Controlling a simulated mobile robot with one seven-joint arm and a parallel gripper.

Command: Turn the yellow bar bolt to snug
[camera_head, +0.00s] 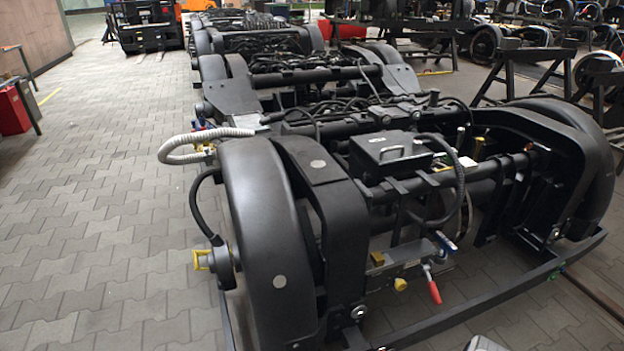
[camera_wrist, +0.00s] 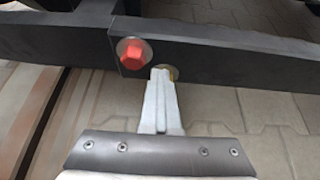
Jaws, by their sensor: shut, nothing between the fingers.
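A red hex bolt (camera_wrist: 133,53) with a grey washer sits on the same bar, just up and left of the fingertips. In the head view I cannot tell which part is the yellow bolt, and the fingers are not in view.
In the head view, a black bogie (camera_head: 285,225) fills the middle, with a red-handled valve (camera_head: 433,288) low on its near side. More bogies stand behind it. Paved floor (camera_head: 90,220) is clear on the left. A red cabinet (camera_head: 14,110) stands at the far left.

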